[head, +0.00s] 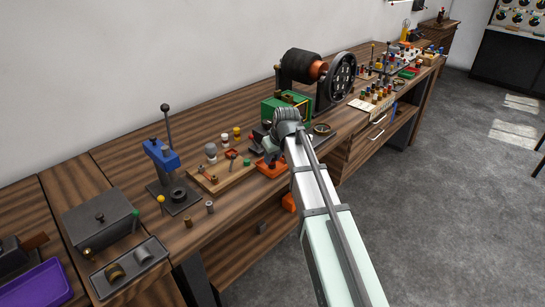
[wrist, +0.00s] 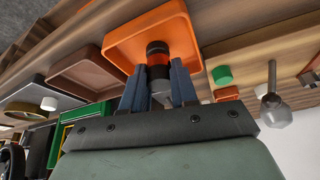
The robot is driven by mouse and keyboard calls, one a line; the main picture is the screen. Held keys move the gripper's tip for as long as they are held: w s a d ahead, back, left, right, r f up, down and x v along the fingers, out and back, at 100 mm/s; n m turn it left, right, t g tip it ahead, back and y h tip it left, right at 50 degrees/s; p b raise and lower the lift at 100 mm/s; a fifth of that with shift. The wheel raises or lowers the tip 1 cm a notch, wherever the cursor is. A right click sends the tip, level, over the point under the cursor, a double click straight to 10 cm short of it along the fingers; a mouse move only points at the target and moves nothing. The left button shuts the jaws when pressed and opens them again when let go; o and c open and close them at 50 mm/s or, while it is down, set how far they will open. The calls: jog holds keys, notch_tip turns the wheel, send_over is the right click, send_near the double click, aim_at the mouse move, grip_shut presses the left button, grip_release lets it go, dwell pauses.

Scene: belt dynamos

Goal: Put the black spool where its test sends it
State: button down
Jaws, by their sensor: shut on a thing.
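My gripper (wrist: 158,84) has its two dark blue fingers shut on the black spool (wrist: 157,48), which has an orange-red band around its middle, in the wrist view. Behind the spool in that view is a shallow orange tray (wrist: 117,45); I cannot tell whether the spool touches its floor or hangs above it. In the head view the orange tray (head: 270,168) shows just left of my arm, on the bench. The arm's end hides the spool and the fingertips there.
A green-framed machine (head: 270,107) with a black drum (head: 300,64) and dark wheel (head: 342,76) stands behind my gripper. A wooden tray (head: 213,184) of small parts and a blue press (head: 161,155) are left. A brown tray (wrist: 88,75) lies beside the orange one in the wrist view.

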jog(key=shift+f, duration=0.15)
jog(key=c, duration=0.9)
grip_release()
jog(key=shift+o, duration=0.2)
jog(key=v, duration=1.2)
jog(key=shift+r, duration=0.2)
jog(key=shift+d, duration=0.1)
